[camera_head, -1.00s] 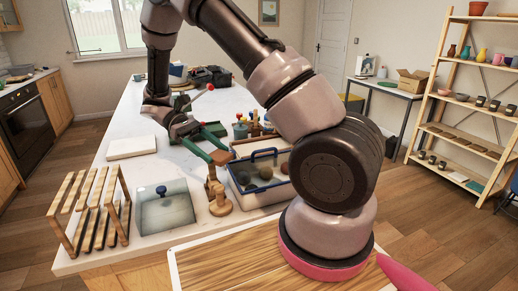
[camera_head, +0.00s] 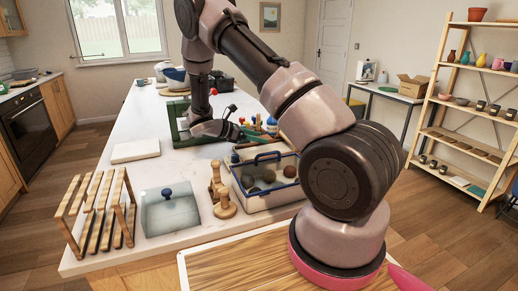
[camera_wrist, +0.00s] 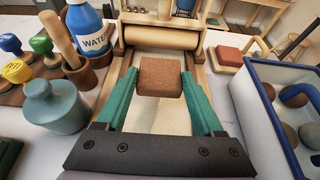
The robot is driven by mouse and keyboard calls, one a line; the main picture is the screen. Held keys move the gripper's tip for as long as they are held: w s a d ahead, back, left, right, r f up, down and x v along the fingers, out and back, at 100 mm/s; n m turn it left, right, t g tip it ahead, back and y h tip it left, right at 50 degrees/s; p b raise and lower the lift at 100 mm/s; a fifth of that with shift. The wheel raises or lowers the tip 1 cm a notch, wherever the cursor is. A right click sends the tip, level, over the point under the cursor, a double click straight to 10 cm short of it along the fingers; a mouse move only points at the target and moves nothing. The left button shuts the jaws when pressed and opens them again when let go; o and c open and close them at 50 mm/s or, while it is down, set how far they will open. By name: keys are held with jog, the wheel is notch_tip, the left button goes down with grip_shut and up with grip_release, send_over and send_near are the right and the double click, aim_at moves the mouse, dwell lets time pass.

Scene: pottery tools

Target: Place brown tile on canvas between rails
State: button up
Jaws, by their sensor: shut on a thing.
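In the wrist view my gripper (camera_wrist: 160,82) is shut on the brown tile (camera_wrist: 160,72), with a green finger on each side. The tile is over the pale canvas (camera_wrist: 152,116), between the wooden rails: the left rail (camera_wrist: 119,80) and the right rail (camera_wrist: 201,78). I cannot tell whether the tile touches the canvas. A wooden roller (camera_wrist: 160,37) lies across beyond it. In the head view my gripper (camera_head: 245,133) is low over the worktop behind the blue-rimmed bin; the tile is not clear there.
The blue-rimmed bin (camera_wrist: 252,100) with several balls stands close on the right. A blue water bottle (camera_wrist: 86,30), a grey-blue lidded jar (camera_wrist: 52,105) and stamps stand close on the left. A reddish block on a board (camera_wrist: 232,55) lies beyond right.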

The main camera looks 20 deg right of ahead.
aim_at(258, 152)
jog(key=shift+f, duration=2.1)
jog(key=o, duration=1.4)
jog(key=shift+f, duration=0.1)
